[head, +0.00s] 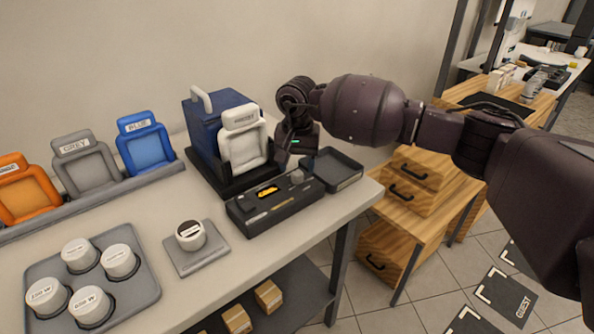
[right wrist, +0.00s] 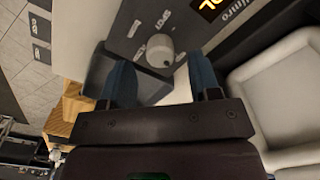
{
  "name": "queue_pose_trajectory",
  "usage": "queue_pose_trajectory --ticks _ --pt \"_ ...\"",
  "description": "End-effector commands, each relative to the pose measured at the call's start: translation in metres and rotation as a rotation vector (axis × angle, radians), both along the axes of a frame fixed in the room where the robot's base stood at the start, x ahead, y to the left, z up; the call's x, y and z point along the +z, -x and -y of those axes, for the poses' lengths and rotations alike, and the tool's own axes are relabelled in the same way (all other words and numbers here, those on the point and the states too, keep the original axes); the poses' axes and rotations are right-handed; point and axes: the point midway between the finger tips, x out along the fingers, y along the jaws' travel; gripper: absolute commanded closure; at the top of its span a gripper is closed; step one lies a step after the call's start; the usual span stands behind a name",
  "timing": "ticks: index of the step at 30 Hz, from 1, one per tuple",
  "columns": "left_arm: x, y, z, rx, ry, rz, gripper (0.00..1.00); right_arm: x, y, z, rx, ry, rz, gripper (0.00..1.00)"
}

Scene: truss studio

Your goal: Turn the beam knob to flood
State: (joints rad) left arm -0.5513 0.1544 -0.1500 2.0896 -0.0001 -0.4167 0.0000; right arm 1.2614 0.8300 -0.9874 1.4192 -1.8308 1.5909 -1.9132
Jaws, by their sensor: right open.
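The beam knob (right wrist: 159,50) is a round light grey knob on a dark grey control panel (right wrist: 112,35). The word SPOT is printed beside it; I cannot read a flood label or tell the knob's setting. In the head view the panel is the long dark box (head: 272,214) on the table, with the small grey knob (head: 297,176) near its far right end. My right gripper (right wrist: 161,76) is open, its two blue fingers apart on either side below the knob, not visibly touching it. In the head view this gripper (head: 287,154) is above the knob end. My left gripper is not in view.
A white-topped round piece (head: 191,235) sits on a grey plate in front. An orange display (right wrist: 211,8) is lit.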

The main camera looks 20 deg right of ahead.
Motion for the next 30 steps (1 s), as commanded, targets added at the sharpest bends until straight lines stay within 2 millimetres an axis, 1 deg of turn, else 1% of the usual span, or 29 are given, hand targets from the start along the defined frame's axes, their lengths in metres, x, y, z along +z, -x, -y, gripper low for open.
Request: queue_pose_trajectory --ticks 1,6,17,27,30 --pt "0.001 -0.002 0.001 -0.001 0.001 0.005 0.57 -0.007 0.0 0.0 0.0 0.0 -0.003 0.43" --pt "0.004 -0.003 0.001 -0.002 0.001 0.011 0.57 -0.02 0.0 0.0 0.0 0.0 0.0 0.43" --pt "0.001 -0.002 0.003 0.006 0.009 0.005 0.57 -0.023 0.0 0.0 0.0 0.0 0.001 0.43" --pt "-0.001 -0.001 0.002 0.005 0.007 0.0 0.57 -0.023 0.0 0.0 0.0 0.0 0.001 0.93" --pt "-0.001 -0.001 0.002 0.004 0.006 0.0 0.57 -0.023 0.0 0.0 -0.002 0.0 0.001 0.93"
